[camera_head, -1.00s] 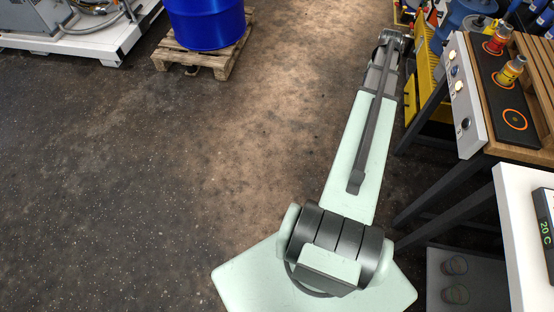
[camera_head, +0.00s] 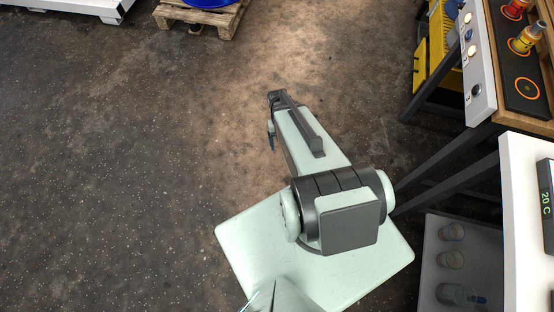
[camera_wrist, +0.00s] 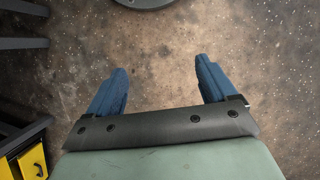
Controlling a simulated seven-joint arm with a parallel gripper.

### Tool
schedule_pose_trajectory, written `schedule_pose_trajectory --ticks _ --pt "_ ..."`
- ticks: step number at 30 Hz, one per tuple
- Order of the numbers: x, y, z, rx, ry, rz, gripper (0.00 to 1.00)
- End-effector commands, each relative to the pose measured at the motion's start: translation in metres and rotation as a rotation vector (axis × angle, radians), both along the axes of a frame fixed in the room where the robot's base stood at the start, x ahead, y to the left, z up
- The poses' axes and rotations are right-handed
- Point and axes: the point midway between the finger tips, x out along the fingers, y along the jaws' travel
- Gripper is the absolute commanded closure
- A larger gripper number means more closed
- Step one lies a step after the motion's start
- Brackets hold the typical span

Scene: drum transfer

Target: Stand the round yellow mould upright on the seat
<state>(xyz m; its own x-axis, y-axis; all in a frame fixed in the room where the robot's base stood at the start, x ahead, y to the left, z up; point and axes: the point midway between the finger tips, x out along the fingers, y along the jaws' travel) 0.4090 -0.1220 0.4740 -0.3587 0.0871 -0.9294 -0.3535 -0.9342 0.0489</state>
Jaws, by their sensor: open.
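A yellow item (camera_head: 526,37) with a grey top stands on a black panel at the upper right of the head view. It may be the round yellow mould, but its shape is too small to tell for sure. An empty orange ring (camera_head: 526,88) is marked on the same panel, nearer to me; it may be the seat. My gripper (camera_wrist: 161,64) is open in the wrist view, with two blue fingers apart and only bare floor between them. It hangs over the floor, well to the left of the panel. In the head view it is mostly hidden behind my arm.
A red item (camera_head: 515,8) stands behind the yellow one. The bench has a white button strip (camera_head: 477,65) along its left edge. A white table (camera_head: 518,215) stands nearer, above a grey shelf (camera_head: 432,280) with several round items. A pallet (camera_head: 222,18) is far off. The left floor is clear.

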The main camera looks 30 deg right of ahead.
Motion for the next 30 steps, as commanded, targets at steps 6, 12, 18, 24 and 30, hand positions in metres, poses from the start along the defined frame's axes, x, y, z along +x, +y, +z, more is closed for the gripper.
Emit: schedule_pose_trajectory --ticks 6,12,18,24,30 --pt "-0.071 0.070 -0.024 0.047 0.094 0.165 0.15" --pt "-0.126 0.106 -0.036 0.074 0.164 0.284 0.15" --pt "-0.155 0.119 -0.040 0.085 0.199 0.342 0.15" --pt "-0.160 0.121 -0.041 0.086 0.205 0.352 0.15" --pt "-0.159 0.121 -0.041 0.087 0.204 0.350 0.15"
